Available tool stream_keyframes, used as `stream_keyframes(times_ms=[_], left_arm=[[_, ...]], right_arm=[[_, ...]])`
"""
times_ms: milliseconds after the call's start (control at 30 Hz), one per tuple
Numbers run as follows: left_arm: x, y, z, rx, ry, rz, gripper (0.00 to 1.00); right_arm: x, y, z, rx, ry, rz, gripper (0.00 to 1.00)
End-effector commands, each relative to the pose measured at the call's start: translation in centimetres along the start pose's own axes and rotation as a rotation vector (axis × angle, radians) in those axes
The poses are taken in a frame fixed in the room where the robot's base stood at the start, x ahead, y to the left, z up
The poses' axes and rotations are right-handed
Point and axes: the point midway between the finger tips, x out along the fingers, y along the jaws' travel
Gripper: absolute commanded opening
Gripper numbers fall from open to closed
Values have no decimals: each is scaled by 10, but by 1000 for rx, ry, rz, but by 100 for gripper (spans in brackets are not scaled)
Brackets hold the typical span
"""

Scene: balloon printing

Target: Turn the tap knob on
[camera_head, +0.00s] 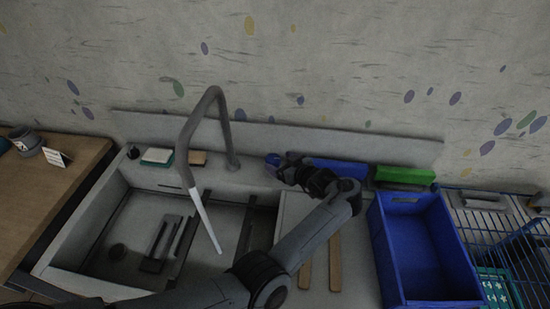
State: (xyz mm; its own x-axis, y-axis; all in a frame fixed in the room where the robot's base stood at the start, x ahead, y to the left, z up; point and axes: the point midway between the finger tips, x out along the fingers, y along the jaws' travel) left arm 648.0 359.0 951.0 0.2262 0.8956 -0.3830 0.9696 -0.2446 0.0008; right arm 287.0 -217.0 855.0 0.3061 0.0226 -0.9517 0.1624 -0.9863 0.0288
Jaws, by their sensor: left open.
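A tall grey bent tap (215,100) rises behind the sink (120,220). A pale narrow streak (206,222) runs down from its spout into the basin and looks like water. A small blue knob-like thing (272,159) sits on the back ledge to the right of the tap's base; I take it for the tap knob. My left gripper (280,167) is open at this blue thing, its fingers close beside it. I cannot tell whether they touch it. My left arm reaches up from the bottom edge and hides part of the sink and counter. My right gripper is not in view.
A blue crate (457,250) stands right of my arm, beside a wire rack (500,225). A green-topped sponge-like block (404,175) and a blue one (340,167) lie along the back ledge. A wall rises close behind. A wooden counter (35,190) is at left.

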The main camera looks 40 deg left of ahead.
Motion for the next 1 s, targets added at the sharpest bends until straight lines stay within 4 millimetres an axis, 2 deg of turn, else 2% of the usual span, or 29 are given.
stream_keyframes(times_ms=[33,133,300,500,1000], left_arm=[[-13,0,-2,-1,-5,2,81],[-32,0,-1,0,-6,1,81],[-47,0,-4,3,-1,-3,81],[-56,-1,-2,2,0,-2,81],[-57,0,0,0,0,-2,81]], right_arm=[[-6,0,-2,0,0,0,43],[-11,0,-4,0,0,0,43],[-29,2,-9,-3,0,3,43],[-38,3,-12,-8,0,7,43],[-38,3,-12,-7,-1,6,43]])
